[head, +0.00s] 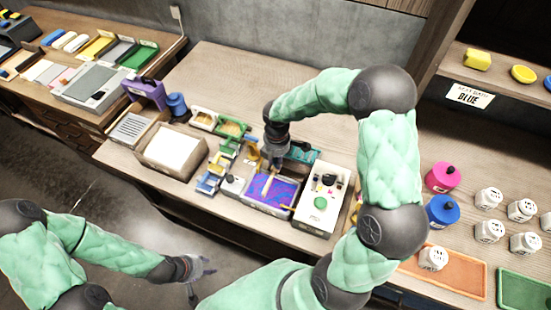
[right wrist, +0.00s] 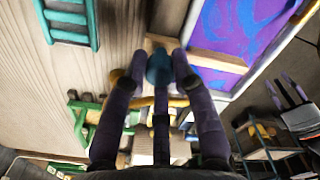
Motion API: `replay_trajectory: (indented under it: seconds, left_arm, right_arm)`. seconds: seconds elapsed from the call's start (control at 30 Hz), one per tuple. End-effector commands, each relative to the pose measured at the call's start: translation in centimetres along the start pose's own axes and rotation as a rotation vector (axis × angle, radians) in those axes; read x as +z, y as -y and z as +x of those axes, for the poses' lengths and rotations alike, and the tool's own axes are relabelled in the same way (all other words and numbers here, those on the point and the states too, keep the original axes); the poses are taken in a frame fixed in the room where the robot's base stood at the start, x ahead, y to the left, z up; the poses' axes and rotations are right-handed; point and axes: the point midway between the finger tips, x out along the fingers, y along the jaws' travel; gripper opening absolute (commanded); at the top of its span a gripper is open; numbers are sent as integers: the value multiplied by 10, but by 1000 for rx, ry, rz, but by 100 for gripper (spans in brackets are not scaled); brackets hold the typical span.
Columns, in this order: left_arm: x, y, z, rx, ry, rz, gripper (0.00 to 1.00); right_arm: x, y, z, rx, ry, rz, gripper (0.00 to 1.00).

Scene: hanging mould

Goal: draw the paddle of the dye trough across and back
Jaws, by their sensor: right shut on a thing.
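The dye trough (head: 258,203) is a shallow tray of purple and blue swirled dye on the bench. It also fills the upper right of the right wrist view (right wrist: 240,30). The paddle is a pale wooden bar (right wrist: 212,60) lying over the trough's edge, with a blue-teal knob (right wrist: 160,66) at its end. My right gripper (head: 270,168) reaches down at the trough's back side; in the right wrist view its fingers (right wrist: 160,58) are closed around the knob. My left gripper (head: 200,270) is open and empty, low over the floor in front of the bench.
A white machine with a green button (head: 320,203) stands right of the trough. Small blue and yellow racks (head: 211,177) and a box with a white top (head: 172,150) stand left. A teal rack (head: 303,152) lies behind. Pink (head: 442,177) and blue (head: 442,210) pots stand further right.

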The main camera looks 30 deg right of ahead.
Motion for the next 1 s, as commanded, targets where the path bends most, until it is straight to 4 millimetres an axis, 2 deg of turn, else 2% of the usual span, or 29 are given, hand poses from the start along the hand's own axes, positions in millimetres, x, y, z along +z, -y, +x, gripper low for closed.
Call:
replay_trajectory:
  seconds: [0.2,0.37,0.5,0.8,0.83,0.9,1.0]
  left_arm:
    - [0,-4,-11,0,0,0,40]
    - [1,-6,-17,0,0,0,40]
    - [1,-7,-18,0,0,0,40]
    - [1,-6,-18,0,0,0,40]
    - [1,-6,-18,0,0,0,40]
    - [1,-6,-18,0,0,0,40]
    - [1,-6,-18,0,0,0,40]
  right_arm:
    - [36,35,-2,-4,2,6,0]
    - [57,55,-2,-2,2,5,0]
    - [64,63,-1,-1,2,1,0]
    - [66,65,0,-4,3,-1,0]
    - [66,65,0,-4,4,-1,32]
    - [65,65,0,-4,3,-1,51]
    - [65,65,0,-3,3,0,51]
